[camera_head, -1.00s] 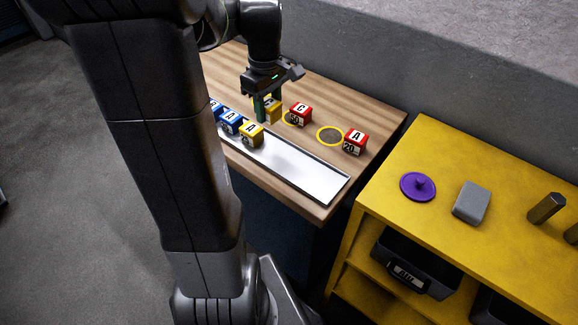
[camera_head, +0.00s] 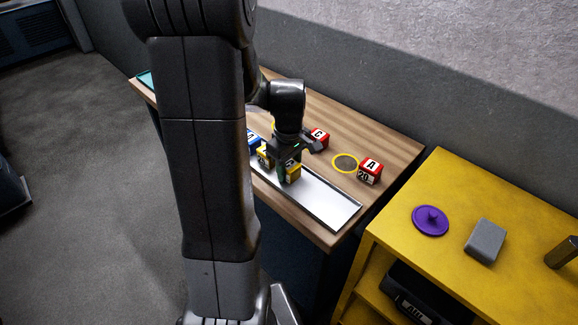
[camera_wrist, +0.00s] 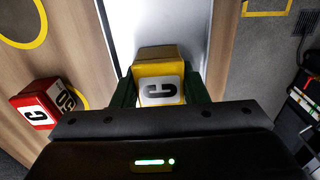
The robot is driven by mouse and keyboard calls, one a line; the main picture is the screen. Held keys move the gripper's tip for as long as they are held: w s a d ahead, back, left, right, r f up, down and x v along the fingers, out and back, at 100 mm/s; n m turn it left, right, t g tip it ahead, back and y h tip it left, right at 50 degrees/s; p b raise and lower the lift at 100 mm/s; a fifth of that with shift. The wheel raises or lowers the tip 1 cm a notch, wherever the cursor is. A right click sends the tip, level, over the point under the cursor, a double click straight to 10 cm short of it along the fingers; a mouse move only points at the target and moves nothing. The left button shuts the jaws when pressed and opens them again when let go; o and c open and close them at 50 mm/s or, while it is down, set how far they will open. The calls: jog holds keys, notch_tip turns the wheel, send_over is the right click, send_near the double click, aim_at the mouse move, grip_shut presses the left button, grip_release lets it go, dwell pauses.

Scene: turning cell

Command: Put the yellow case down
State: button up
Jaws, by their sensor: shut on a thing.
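My gripper (camera_head: 288,172) is shut on a yellow case (camera_head: 294,171), with one green finger on each side of it. In the wrist view the held yellow case (camera_wrist: 158,70) carries a white label with a C, between the fingers (camera_wrist: 160,92). The case is over the long white tray (camera_head: 322,203), which also fills the upper middle of the wrist view (camera_wrist: 158,20). I cannot tell whether its underside touches the tray. Another yellow case (camera_head: 263,158) is just left of the gripper, partly hidden.
A blue case (camera_head: 254,139) is at the tray's left, partly behind my arm. A red C case (camera_head: 320,137) and a red A case (camera_head: 371,170) stand on the wooden table, with a yellow ring (camera_head: 345,163) between them. The tray's right part is empty.

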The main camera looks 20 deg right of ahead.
aim_at(289, 164)
jog(key=shift+f, duration=0.1)
jog(key=o, duration=1.1)
notch_tip(289, 164, up, 12)
jog(key=shift+r, duration=0.15)
